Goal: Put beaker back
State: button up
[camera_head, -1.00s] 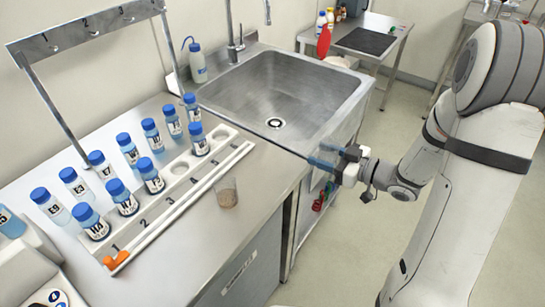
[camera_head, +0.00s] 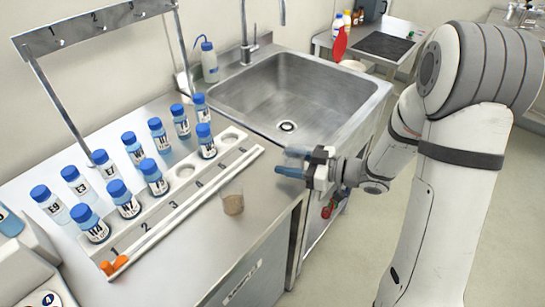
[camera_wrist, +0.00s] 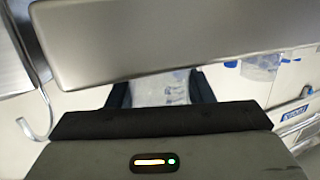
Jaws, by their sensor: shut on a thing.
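My gripper (camera_head: 292,163) is shut on a clear beaker (camera_head: 297,153), held near the bench's right edge, in front of the sink. In the wrist view the clear beaker (camera_wrist: 160,88) shows between the two dark fingers, partly hidden by the gripper body.
A white numbered rack (camera_head: 150,222) with several blue-capped bottles (camera_head: 155,178) lies along the bench. The sink (camera_head: 285,95) is behind my gripper. A wash bottle (camera_head: 209,62) stands by the sink. Bare steel bench (camera_head: 195,250) lies in front of the rack.

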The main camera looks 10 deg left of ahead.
aim_at(272, 166)
jog(key=x, duration=0.3)
jog(key=r+x, duration=0.1)
jog(key=x, duration=0.1)
jog(key=shift+a+f, duration=0.1)
jog(key=shift+a, duration=0.15)
jog(key=shift+d+f, duration=0.2)
jog(key=shift+f, duration=0.1)
jog(key=shift+f, duration=0.15)
jog(key=o, duration=1)
